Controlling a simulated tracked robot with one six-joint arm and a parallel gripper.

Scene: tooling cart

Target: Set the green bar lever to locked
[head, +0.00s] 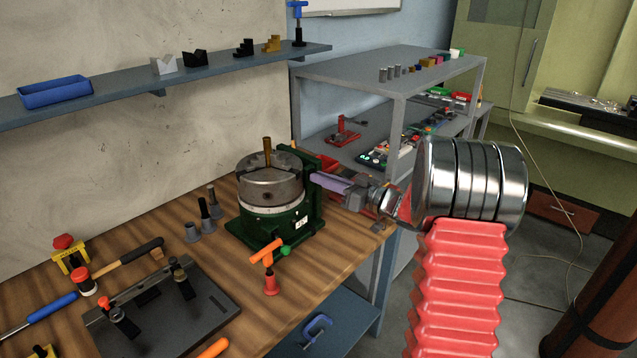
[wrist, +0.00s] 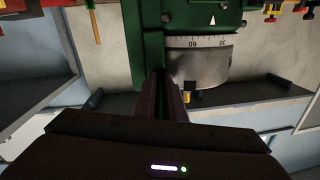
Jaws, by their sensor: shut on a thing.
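The green rotary table (head: 275,228) stands on the wooden bench with a metal chuck (head: 270,188) on top. My gripper (head: 316,180) reaches in from the right, level with the table's green upright side plate. In the wrist view my gripper (wrist: 163,80) is closed at the green body, on the green bar lever (wrist: 159,84), of which only a narrow green strip shows between the dark fingers. The rest of the lever is hidden, and its setting cannot be read. In the wrist view the graduated ring (wrist: 205,44) is right of the fingers.
A dark fixture plate (head: 160,315) lies at the front left. A grey shelf cart (head: 385,75) stands behind my arm.

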